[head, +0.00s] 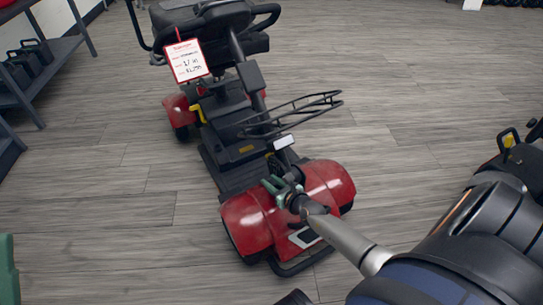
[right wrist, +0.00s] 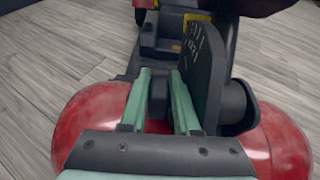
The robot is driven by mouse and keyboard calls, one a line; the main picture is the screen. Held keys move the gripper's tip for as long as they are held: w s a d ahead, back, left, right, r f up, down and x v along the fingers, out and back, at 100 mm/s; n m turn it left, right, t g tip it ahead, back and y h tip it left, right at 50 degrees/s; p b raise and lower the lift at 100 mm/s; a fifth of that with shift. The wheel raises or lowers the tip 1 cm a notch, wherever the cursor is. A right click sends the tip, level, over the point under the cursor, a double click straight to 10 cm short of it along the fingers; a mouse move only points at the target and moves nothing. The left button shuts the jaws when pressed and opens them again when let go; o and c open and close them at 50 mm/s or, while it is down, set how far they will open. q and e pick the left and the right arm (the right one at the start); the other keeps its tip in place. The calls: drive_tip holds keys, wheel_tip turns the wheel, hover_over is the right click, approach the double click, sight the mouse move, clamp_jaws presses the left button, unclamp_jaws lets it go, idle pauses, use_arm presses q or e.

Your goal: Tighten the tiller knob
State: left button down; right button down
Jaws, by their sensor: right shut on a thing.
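The tiller knob (right wrist: 159,98) is a small dark shape low on the red scooter's tiller, mostly hidden by my fingers. My right gripper (head: 275,186) reaches in over the red front cowl (head: 250,224). It is shut on the knob, with one green finger on each side of it in the right wrist view (right wrist: 161,80). The black tiller (head: 252,82) leans up and back from there toward the seat (head: 212,18). In the right wrist view a dark plate with pale marks (right wrist: 207,65) stands close beside the right finger. My left gripper is not in view.
A black wire basket (head: 300,112) sticks out to the right of the tiller. A price tag (head: 187,61) hangs near the seat. A dark shelf (head: 50,70) stands at the far left, and part of another scooter (head: 515,155) shows at right. Open wood floor lies around.

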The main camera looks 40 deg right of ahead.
drive_tip(key=shift+a, duration=0.1)
idle(0.3)
drive_tip(key=shift+w+a+r+t, duration=0.25)
drive_tip(key=shift+a+t, duration=0.05)
drive_tip(key=shift+t, duration=0.2)
drive_tip(key=shift+s+f+t, duration=0.1)
drive_tip(key=shift+t, duration=0.2)
drive_tip(key=shift+s+d+f+t, duration=0.25)
drive_tip(key=shift+s+t, duration=0.15)
drive_tip(key=shift+t, duration=0.6)
drive_tip(key=shift+s+f+t+h, duration=0.3)
drive_tip(key=shift+f+t, duration=0.05)
drive_tip(key=shift+t, duration=0.35)
drive_tip(key=shift+s+r+t, duration=0.15)
drive_tip(key=shift+t, duration=0.25)
drive_tip(key=c, duration=0.6)
unclamp_jaws()
drive_tip(key=shift+d+r, duration=0.1)
drive_tip(key=shift+c, duration=0.2)
